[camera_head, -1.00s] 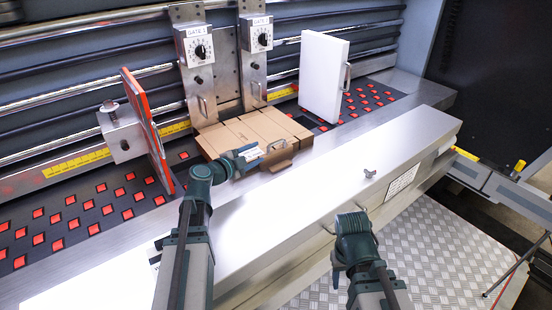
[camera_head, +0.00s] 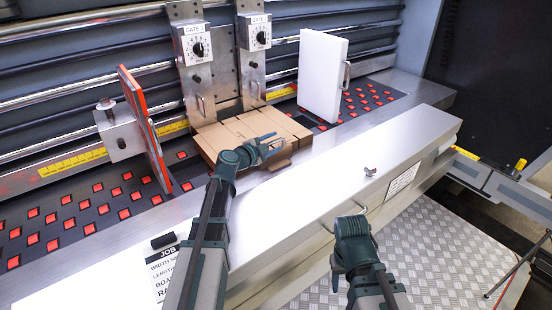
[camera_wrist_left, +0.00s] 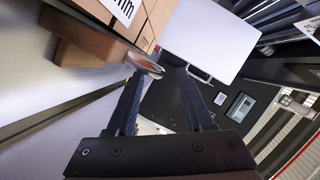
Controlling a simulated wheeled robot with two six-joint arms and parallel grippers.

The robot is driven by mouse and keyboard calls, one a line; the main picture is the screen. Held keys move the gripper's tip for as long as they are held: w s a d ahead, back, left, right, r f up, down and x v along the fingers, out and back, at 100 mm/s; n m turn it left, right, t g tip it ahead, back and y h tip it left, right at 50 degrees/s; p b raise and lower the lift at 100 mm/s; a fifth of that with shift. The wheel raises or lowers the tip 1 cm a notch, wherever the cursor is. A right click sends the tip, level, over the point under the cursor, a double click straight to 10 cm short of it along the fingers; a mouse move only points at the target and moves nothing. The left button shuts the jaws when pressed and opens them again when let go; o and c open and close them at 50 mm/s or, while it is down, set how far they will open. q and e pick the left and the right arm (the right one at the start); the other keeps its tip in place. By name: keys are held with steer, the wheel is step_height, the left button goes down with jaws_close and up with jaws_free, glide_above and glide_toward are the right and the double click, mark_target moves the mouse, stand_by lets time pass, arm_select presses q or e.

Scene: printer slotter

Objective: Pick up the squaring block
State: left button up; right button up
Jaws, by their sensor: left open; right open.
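An orange-edged side guide (camera_head: 146,130) stands left of the stack and a white panel (camera_head: 320,75) right of it. Two gate uprights (camera_head: 193,75) stand behind. The long metal cover (camera_head: 300,205) lies in front, with a job sheet (camera_head: 164,275) at its left.

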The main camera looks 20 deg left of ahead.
arm_select(q)
steer(key=shift+w+d+f, duration=0.2)
steer(key=shift+w, duration=0.45)
jaws_close()
steer(key=shift+s, duration=0.1)
stand_by(0.8)
